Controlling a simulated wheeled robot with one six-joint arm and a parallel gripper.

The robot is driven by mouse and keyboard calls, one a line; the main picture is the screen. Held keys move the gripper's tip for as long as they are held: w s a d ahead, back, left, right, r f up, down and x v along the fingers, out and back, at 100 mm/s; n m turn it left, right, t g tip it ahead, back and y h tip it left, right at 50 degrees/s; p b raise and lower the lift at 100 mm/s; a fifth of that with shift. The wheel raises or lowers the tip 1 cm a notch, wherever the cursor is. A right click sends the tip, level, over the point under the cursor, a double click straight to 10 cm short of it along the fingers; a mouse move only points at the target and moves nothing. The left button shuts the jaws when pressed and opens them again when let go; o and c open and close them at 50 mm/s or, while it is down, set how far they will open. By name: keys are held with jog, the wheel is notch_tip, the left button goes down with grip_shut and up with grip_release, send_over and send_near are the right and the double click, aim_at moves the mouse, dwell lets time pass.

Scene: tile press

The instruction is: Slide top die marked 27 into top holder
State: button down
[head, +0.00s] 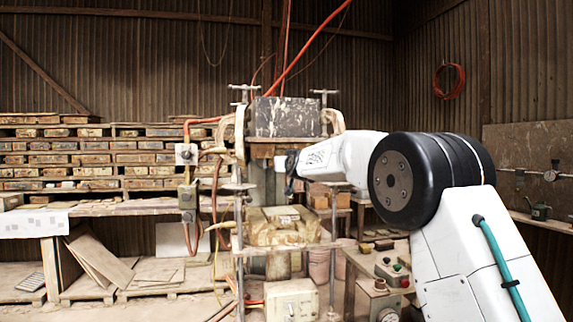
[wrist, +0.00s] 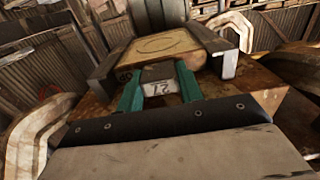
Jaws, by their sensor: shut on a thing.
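The top die (wrist: 160,45) is a pale wooden block with a dark oval line on its face. In the head view my wrist is at the press, just below the dark top block (head: 287,117), and my fingertips and the die are hidden.
Curved cream arms (wrist: 35,130) flank the holder on both sides. Below my wrist, a worn block (head: 283,226) sits between the press posts. A control box (head: 392,270) stands at lower right. Wooden shelves (head: 90,155) fill the left.

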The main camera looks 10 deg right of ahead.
jog(key=shift+w+r, duration=0.1)
jog(key=shift+w, duration=0.2)
jog(key=c, duration=0.9)
grip_release()
jog(key=shift+o, duration=0.3)
jog(key=shift+f, duration=0.2)
jog(key=s, duration=0.7)
jog(key=s+a+f+g+y, duration=0.1)
jog(key=s+f+g, duration=0.7)
jog(key=s+f, duration=0.75)
jog(key=s+d+f+g, duration=0.1)
jog(key=s+f+g, duration=0.2)
jog(key=s, duration=1.2)
jog(key=s+d+f+g, duration=0.1)
jog(key=s+f+g, duration=0.2)
jog(key=s, duration=1.3)
jog(key=s+d+f+g+h, duration=0.1)
jog(key=s+f, duration=0.3)
jog(key=s, duration=1.2)
jog(key=shift+d+f+g, duration=0.3)
jog(key=shift+d+g, duration=0.25)
jog(key=shift+g, duration=0.35)
